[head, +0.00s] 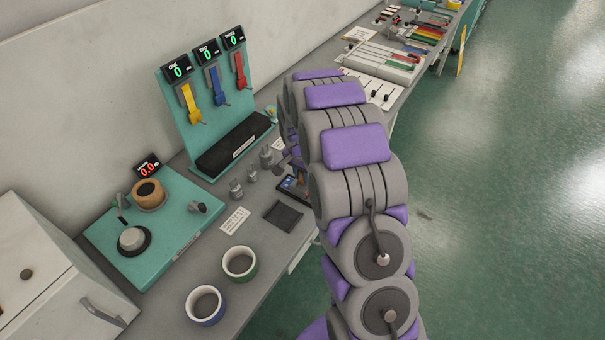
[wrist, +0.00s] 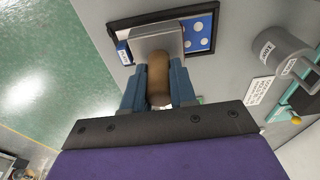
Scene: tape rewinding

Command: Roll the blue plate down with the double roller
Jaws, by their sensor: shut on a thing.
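My gripper (wrist: 159,90) is shut on the brown handle (wrist: 158,76) of a tool with a wide grey metal head (wrist: 156,40), which looks like the double roller. The head lies over the left and middle part of the blue plate (wrist: 200,34) in the wrist view. The plate has white dots and sits in a dark frame (wrist: 118,26). I cannot tell whether the head touches the plate. In the head view the blue plate (head: 291,184) shows only partly beside my arm, which hides the gripper and tool.
Grey labelled pieces (head: 236,189) stand on the bench left of the plate; one grey cylinder (wrist: 276,52) is close to the gripper at right in the wrist view. A dark square tray (head: 283,216) and two cups (head: 240,263) lie nearer. A teal stand (head: 190,115) is at the back.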

